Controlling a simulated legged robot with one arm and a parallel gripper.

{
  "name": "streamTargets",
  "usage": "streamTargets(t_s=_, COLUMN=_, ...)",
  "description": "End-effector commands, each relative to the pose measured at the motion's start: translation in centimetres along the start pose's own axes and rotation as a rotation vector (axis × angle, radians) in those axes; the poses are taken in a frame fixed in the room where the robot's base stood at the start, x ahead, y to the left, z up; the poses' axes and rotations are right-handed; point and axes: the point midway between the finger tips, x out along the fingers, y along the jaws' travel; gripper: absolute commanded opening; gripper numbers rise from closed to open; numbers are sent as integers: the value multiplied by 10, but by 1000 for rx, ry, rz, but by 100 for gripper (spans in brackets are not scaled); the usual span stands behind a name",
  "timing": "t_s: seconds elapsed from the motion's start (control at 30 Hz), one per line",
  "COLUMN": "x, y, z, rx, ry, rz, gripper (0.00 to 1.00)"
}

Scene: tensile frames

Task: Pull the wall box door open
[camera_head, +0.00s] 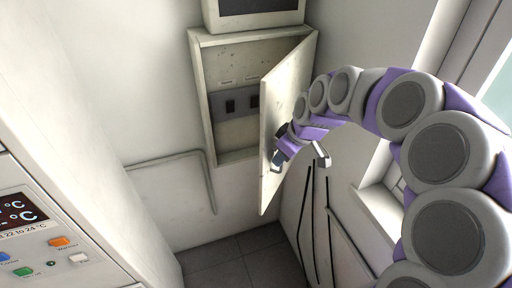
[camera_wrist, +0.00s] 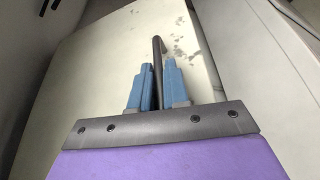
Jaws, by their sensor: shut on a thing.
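The wall box (camera_head: 205,95) is cream coloured and fixed to the wall, with dark switches on a grey strip inside. Its door (camera_head: 270,150) stands open, swung out to the right, so the inside of the box shows. My gripper (camera_head: 281,150) is at the outer face of the door. In the wrist view the door (camera_wrist: 100,65) fills the middle. There my gripper's blue fingers (camera_wrist: 159,88) are closed on a dark bar-shaped handle (camera_wrist: 158,55). The fingers hide the lower part of the handle.
A screen (camera_head: 255,8) sits above the box. A control panel (camera_head: 45,240) with coloured buttons stands at the lower left. A pipe (camera_head: 180,157) runs along the wall below the box. A window (camera_head: 490,90) is at the right. Bare floor (camera_head: 240,260) shows below.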

Motion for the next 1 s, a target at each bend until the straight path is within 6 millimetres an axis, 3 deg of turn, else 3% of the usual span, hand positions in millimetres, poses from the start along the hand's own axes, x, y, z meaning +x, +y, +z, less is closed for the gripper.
streamTargets(t_s=0.2, x=-22, y=28, z=54, rx=-173, ry=6, rz=-74, gripper=0)
streamTargets(t_s=0.5, x=-43, y=66, z=105, rx=-220, ry=-1, rz=-93, gripper=0)
streamTargets(t_s=0.73, x=-50, y=85, z=122, rx=-222, ry=-1, rz=-93, gripper=0)
streamTargets(t_s=1.0, x=-54, y=93, z=128, rx=-222, ry=-1, rz=-92, gripper=0)
